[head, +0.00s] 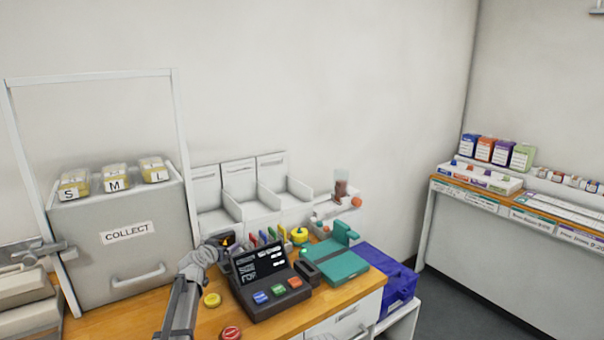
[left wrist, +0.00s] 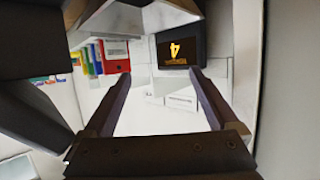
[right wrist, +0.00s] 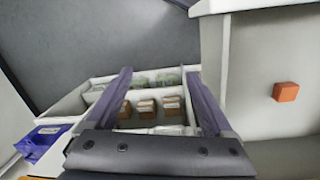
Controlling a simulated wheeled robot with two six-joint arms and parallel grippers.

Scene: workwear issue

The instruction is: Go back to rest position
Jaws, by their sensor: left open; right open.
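My left gripper (left wrist: 160,78) is open and empty in the left wrist view, its two fingers apart. In front of it are a dark display with a yellow figure (left wrist: 178,50) and white surfaces. In the head view my left arm rises from the bottom, and its hand is beside the dark console (head: 265,280) on the wooden counter. My right gripper (right wrist: 158,75) is open and empty in the right wrist view. It faces a white drawer or tray (right wrist: 72,103) with several brown packets (right wrist: 146,106) inside. I cannot make out the right gripper in the head view.
A grey COLLECT cabinet (head: 127,240) stands left, with S, M and L boxes on top. A green device (head: 335,262) is right of the console. Yellow (head: 211,300) and red (head: 231,333) buttons sit at the front. A blue crate (head: 398,285) is beside the counter.

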